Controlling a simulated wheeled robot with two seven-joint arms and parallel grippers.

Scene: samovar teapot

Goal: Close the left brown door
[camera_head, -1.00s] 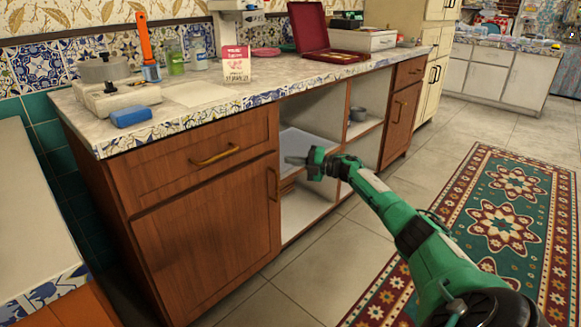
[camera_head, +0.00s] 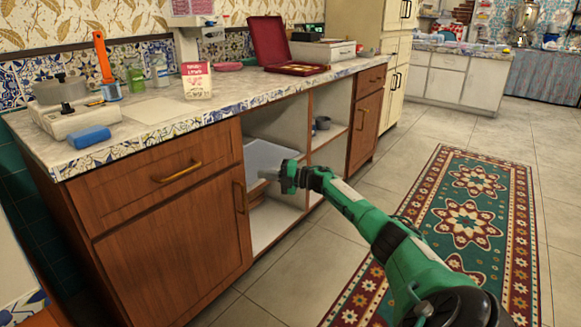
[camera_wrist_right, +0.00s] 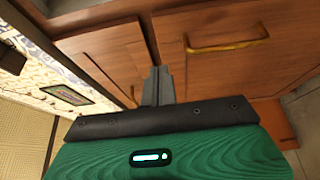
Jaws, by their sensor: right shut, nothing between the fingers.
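The left brown door (camera_head: 172,252) is the panel below the drawer on the left cabinet, with a vertical handle (camera_head: 240,197) near its right edge. It looks flush with the cabinet front. My right gripper (camera_head: 270,174) is shut and empty, just right of the door's handle in the picture and in front of the open shelf space. I cannot tell its exact distance from the door. In the right wrist view its closed fingers (camera_wrist_right: 157,85) point at brown panels, one with a brass handle (camera_wrist_right: 228,40); touching is not clear. My left gripper is out of view.
The drawer (camera_head: 165,170) above the door looks shut. Right of the door are open shelves (camera_head: 325,135) and another brown door (camera_head: 365,130). The counter (camera_head: 150,108) holds several items, including a blue sponge (camera_head: 90,137). A patterned rug (camera_head: 465,215) lies on clear floor.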

